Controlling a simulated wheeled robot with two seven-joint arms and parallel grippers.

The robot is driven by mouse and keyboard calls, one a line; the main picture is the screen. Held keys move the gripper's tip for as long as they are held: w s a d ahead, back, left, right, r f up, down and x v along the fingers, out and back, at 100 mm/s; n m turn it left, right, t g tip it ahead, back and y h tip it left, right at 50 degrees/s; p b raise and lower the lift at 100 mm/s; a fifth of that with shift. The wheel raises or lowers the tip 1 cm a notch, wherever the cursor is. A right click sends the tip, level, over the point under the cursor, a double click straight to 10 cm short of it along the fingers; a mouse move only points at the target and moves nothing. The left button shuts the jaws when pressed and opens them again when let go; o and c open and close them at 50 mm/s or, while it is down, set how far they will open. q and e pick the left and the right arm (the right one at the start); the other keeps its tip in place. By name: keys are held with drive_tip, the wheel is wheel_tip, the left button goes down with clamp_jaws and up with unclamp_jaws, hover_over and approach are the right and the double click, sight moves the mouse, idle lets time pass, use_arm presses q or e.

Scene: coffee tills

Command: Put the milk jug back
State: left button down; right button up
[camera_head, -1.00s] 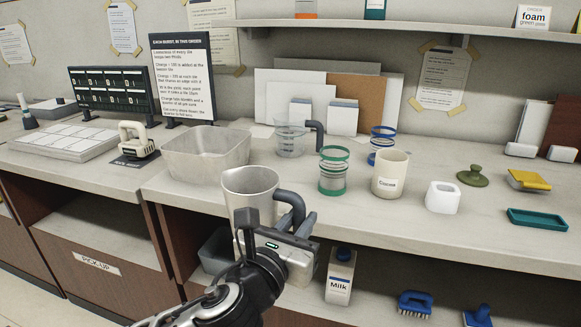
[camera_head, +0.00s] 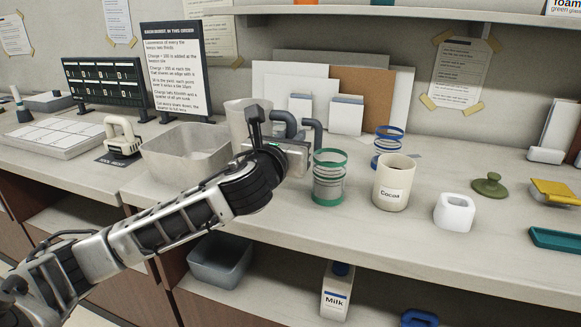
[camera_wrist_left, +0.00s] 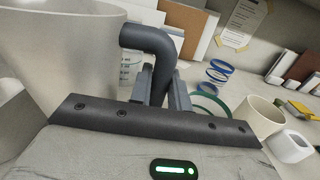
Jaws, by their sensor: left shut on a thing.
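In the left wrist view the jug (camera_wrist_left: 58,55) fills the upper left. My left gripper (camera_head: 287,140) is shut on its dark handle, which also shows in the left wrist view (camera_wrist_left: 150,42). The jug's lower part is hidden by my arm, so I cannot tell whether its base touches the counter. My right gripper is not in view.
A green-ringed cup (camera_head: 330,180), a cocoa canister (camera_head: 394,184) and a blue-ringed cup (camera_head: 389,140) stand close on the right. A milk carton (camera_head: 337,290) stands on the lower shelf.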

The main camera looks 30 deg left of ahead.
use_arm(q)
drive_tip(key=f, duration=0.1)
drive_tip(key=w+a+f, duration=0.1)
drive_tip(key=w+f, duration=0.1)
drive_tip(key=shift+w+a+b, duration=0.1)
drive_tip(key=shift+a+b, duration=0.15)
drive_tip(key=shift+b, duration=0.05)
drive_tip(key=f, duration=0.1)
drive_tip(key=f+b, duration=0.1)
drive_tip(key=f, duration=0.2)
drive_tip(key=shift+w+a, duration=0.15)
drive_tip(key=shift+w, duration=0.1)
drive_tip(key=shift+r, duration=0.1)
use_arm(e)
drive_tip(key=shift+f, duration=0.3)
use_arm(q)
drive_tip(key=c, duration=1.3)
unclamp_jaws()
drive_tip(key=shift+f, duration=0.2)
drive_tip(key=shift+r, duration=0.1)
